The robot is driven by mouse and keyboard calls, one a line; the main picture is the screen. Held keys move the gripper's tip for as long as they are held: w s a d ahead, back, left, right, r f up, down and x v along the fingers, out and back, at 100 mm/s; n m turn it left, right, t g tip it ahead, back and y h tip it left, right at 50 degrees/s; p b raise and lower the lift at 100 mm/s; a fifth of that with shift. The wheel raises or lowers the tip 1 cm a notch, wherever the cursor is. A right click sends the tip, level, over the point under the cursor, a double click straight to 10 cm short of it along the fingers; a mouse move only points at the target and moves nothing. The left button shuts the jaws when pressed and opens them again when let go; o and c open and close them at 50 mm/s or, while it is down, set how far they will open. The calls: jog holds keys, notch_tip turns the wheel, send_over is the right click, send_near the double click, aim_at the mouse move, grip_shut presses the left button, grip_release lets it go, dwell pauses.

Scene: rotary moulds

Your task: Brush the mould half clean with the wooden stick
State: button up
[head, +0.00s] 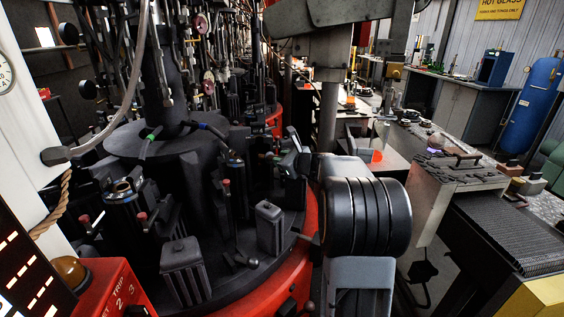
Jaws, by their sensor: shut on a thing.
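Several dark grey mould pieces stand on the round black machine table (225,285). One ribbed block (270,227) stands upright near the table's right edge, and another ribbed block (184,272) stands nearer the front. A cylindrical mould (123,205) with a shiny metal rim stands at the left. I cannot tell which piece is the mould half to brush. My black arm joint and grey link fill the lower middle, to the right of the ribbed block. My gripper does not show; it may be hidden behind that joint. I cannot make out the wooden stick.
An orange-red rim (290,297) borders the machine table. A red control box (112,290) with an amber dome (70,270) stands at the front left. At right are a metal bench (440,183) with tools and a dark conveyor (510,235). Rods and hoses crowd the upper left.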

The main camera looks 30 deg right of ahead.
jog(key=shift+r, duration=0.55)
notch_tip(320, 180, down, 8)
jog(key=b, duration=0.7)
jog(key=shift+r+p, duration=2.75)
jog(key=shift+r, duration=1.2)
notch_tip(320, 180, down, 8)
jog(key=b, duration=0.7)
jog(key=shift+r, duration=0.2)
jog(key=shift+s+a+b, duration=0.3)
jog(key=shift+s+b, duration=0.1)
jog(key=shift+s, duration=0.5)
jog(key=shift+s+a+b, duration=0.3)
jog(key=shift+s+b, duration=0.1)
jog(key=shift+s, duration=0.55)
jog(key=shift+s+a+b, duration=0.3)
jog(key=shift+s+b, duration=0.1)
jog(key=shift+s, duration=0.65)
